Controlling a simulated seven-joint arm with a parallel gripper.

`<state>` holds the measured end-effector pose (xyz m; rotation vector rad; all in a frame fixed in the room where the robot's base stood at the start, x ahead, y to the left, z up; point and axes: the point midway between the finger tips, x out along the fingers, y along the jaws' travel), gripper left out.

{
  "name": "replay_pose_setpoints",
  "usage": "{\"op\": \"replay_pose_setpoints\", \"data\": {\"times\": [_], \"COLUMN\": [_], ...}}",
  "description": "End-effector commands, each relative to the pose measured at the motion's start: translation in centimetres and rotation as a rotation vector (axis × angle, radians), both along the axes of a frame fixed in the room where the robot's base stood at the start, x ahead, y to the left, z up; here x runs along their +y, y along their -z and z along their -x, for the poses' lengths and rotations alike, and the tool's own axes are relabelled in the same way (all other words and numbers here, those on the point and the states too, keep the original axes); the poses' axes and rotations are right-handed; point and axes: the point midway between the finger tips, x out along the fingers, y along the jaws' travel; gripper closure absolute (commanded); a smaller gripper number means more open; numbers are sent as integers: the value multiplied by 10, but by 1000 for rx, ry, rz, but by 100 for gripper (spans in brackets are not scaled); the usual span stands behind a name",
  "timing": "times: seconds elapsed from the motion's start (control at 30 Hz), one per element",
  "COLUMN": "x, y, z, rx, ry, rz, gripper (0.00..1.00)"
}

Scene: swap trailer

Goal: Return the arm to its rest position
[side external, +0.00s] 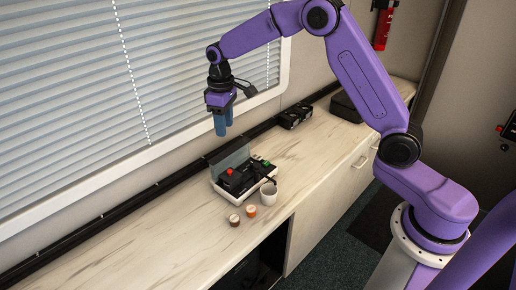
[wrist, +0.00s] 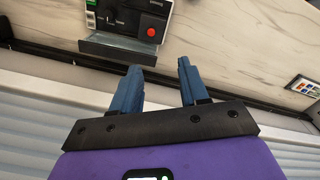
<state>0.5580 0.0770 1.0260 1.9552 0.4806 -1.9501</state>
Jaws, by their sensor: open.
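My gripper (side external: 222,124) hangs from the purple arm above the back of the counter, its blue fingers pointing down. In the side view the fingers overlap each other. In the wrist view my gripper (wrist: 157,90) shows two blue fingers spread apart with nothing between them. The fingers are well above the counter and apart from the device with the red button (side external: 229,171), which sits below and a little toward the front.
A white cup (side external: 268,194) and two small round pieces (side external: 251,211) (side external: 234,220) stand in front of the device. Black items (side external: 294,116) lie farther along the counter (side external: 150,225). A window with blinds (side external: 80,95) runs behind. The counter's left part is clear.

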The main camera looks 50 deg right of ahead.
Motion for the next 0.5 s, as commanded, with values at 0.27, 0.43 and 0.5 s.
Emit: {"op": "replay_pose_setpoints", "data": {"times": [0.27,0.43,0.5], "x": [39,49,49], "y": [-34,-48,-52], "z": [86,149,175], "rx": [-8,-11,-12], "ry": [-145,-237,-275], "rz": [-4,-6,-8], "gripper": [56,56,56]}}
